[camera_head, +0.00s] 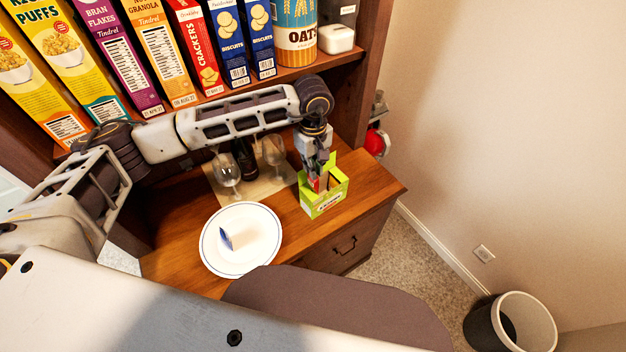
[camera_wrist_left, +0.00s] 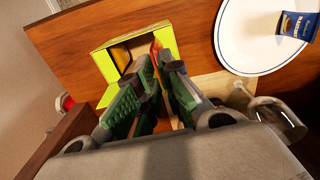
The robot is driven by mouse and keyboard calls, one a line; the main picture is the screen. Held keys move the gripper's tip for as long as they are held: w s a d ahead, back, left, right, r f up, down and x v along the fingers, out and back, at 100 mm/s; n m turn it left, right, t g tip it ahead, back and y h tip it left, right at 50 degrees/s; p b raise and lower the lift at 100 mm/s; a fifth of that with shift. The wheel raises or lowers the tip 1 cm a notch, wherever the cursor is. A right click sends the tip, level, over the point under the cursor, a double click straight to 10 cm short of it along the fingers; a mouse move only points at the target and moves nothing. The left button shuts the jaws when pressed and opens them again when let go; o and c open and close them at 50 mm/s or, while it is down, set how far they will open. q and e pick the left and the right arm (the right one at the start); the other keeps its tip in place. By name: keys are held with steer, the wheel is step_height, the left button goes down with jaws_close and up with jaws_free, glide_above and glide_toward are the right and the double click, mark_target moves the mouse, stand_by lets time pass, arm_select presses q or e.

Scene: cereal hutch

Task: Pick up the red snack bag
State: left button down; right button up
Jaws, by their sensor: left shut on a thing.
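The red snack bag (camera_head: 315,184) is mostly hidden inside an open green box (camera_head: 326,204) at the front right of the wooden counter. A thin orange-red strip of the bag also shows in the left wrist view (camera_wrist_left: 156,49), between my fingers. My left gripper (camera_head: 321,181) reaches down into the green box from above and is shut on the bag. In the left wrist view its green-padded fingers (camera_wrist_left: 154,78) cover most of the bag. My right gripper is not in view.
A white plate (camera_head: 262,262) with a small blue-and-white packet (camera_head: 233,238) lies left of the box. Wine glasses (camera_head: 227,171) and a dark bottle (camera_head: 243,158) stand on a mat behind. Cereal boxes (camera_head: 128,60) fill the shelf above. A bin (camera_head: 528,322) stands on the floor.

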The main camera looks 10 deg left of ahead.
arm_select(q)
step_height(320, 180, up, 17)
steer(key=b, duration=0.2)
steer(key=shift+r, duration=0.15)
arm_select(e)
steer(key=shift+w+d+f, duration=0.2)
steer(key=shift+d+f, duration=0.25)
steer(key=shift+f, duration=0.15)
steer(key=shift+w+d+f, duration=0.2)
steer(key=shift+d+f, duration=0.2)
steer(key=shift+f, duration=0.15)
